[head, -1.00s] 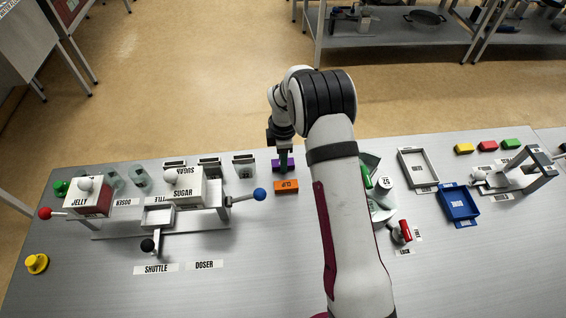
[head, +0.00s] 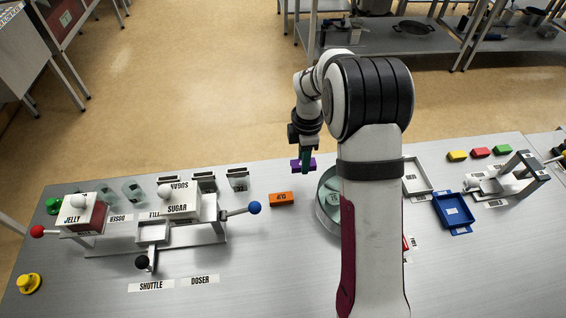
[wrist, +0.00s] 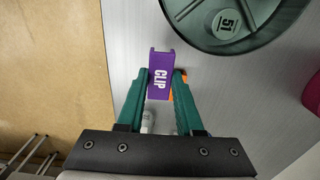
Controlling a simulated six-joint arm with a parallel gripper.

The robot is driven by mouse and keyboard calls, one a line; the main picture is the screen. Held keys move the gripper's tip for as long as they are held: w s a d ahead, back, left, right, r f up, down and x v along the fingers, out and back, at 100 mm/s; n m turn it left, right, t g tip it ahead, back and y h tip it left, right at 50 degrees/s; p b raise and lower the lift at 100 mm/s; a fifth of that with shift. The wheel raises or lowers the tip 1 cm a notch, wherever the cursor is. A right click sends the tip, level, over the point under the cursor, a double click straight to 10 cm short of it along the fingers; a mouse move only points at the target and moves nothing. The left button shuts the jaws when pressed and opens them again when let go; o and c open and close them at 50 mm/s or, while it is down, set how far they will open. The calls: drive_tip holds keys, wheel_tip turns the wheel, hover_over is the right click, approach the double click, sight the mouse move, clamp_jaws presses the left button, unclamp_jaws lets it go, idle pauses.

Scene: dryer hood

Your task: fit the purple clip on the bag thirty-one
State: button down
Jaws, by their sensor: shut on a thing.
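The purple clip (head: 296,166) is held in my gripper (head: 305,163), above the back of the table in the head view. In the wrist view the purple clip (wrist: 160,70), marked CLIP, sits between the two green fingers of my gripper (wrist: 163,78), which is shut on it. A round grey-green dish (wrist: 212,47) with a round label, seemingly 51, lies ahead and right of the clip there. In the head view the dish (head: 325,212) is partly hidden behind my arm. I cannot make out a bag numbered thirty-one.
An orange clip (head: 282,198) lies on the table left of the dish. The jelly and sugar dosers (head: 180,205), with a blue-knobbed lever (head: 254,208), stand at left. A blue tray (head: 453,211) and a grey tray (head: 416,178) stand at right.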

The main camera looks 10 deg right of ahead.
drive_tip(key=s+d+r, duration=0.2)
drive_tip(key=d+r, duration=0.1)
drive_tip(key=d, duration=0.1)
drive_tip(key=r, duration=0.1)
hover_over(203, 174)
drive_tip(key=shift+d, duration=0.2)
drive_tip(key=shift+a+f, duration=0.15)
drive_tip(key=shift+a, duration=0.1)
drive_tip(key=shift+s+f, duration=0.1)
drive_tip(key=shift+f, duration=1.65)
drive_tip(key=shift+f, duration=0.2)
drive_tip(key=shift+f, duration=0.3)
drive_tip(key=shift+f, duration=0.55)
